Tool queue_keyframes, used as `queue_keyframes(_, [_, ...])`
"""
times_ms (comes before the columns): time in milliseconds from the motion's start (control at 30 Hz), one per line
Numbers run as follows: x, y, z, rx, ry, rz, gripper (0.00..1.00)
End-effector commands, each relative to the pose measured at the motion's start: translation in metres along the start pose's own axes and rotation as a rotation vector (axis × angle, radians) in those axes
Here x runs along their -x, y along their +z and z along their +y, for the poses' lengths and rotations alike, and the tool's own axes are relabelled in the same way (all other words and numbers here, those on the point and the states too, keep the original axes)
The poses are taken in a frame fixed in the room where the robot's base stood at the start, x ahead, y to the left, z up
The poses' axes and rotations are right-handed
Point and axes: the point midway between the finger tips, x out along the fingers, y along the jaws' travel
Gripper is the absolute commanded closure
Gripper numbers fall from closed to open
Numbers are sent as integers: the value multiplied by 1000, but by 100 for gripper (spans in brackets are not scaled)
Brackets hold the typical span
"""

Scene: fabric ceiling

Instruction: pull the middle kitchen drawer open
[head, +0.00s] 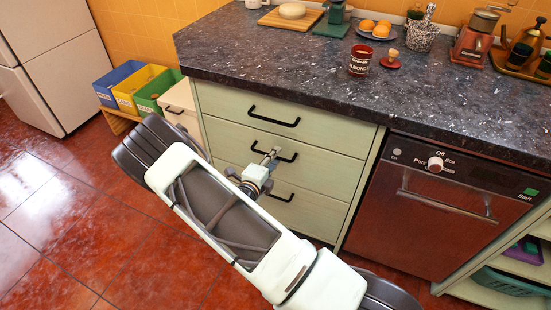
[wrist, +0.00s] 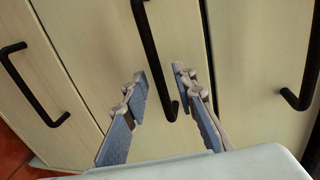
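The middle drawer (head: 325,168) is a pale green front in the cabinet under the counter, flush with its neighbours. Its dark bar handle (head: 288,157) is partly covered by my gripper (head: 270,155) in the head view. In the wrist view the picture is turned, and this handle (wrist: 151,45) runs down between the fingers of my gripper (wrist: 160,75). The fingers are open, one on each side of the bar, with a gap to it on both sides. How deep the tips reach around the bar is hard to tell.
The top drawer handle (head: 274,117) and bottom drawer handle (head: 270,190) lie above and below. A dishwasher (head: 425,220) stands to the right. Coloured bins (head: 140,88) stand at left. The counter (head: 290,60) overhangs above. Red tiled floor (head: 70,240) is open at left.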

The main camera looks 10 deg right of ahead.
Motion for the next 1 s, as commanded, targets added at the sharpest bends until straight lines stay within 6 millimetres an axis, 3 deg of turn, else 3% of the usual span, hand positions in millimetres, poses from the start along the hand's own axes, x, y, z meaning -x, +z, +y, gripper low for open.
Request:
queue_keyframes(367, [-7,0,0,0,0,1,75])
queue_keyframes(600, [-7,0,0,0,0,1,100])
queue_keyframes(1000, [-7,0,0,0,0,1,100])
